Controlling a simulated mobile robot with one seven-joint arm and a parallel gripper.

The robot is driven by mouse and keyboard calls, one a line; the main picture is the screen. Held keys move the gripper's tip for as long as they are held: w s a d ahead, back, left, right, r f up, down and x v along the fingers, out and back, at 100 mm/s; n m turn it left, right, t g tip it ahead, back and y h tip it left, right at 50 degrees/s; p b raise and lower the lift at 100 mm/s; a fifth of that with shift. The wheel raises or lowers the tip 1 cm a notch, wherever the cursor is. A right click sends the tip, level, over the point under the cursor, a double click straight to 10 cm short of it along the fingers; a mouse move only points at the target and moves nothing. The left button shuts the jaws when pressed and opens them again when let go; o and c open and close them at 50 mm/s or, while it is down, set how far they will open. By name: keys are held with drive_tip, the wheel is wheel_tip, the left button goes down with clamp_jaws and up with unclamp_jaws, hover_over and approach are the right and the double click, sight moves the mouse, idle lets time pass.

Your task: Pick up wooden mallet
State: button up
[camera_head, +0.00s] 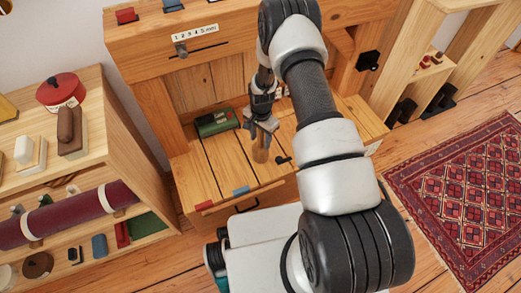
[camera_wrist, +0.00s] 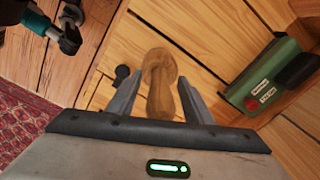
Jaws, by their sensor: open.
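The wooden mallet (camera_wrist: 160,68) shows in the wrist view as a light brown piece with a rounded head and a narrower part towards my gripper (camera_wrist: 157,85). It lies between my two grey fingers, with a gap visible on both sides. In the head view the mallet (camera_head: 261,150) is at the fingertips of my gripper (camera_head: 262,133), over the plank top of the wooden bench (camera_head: 205,178). My gripper is open and points down. I cannot tell whether the mallet touches the planks, and part of it is hidden by my gripper.
A green box (camera_head: 215,122) lies on the bench left of my gripper, and on the right in the wrist view (camera_wrist: 270,78). A small black knob (camera_head: 283,160) is close to the mallet. A loaded shelf (camera_head: 95,150) stands left. A red rug (camera_head: 465,190) lies right.

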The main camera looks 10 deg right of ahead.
drive_tip(key=shift+c, duration=0.3)
drive_tip(key=shift+r, duration=0.1)
drive_tip(key=c, duration=1.1)
drive_tip(key=shift+o, duration=0.2)
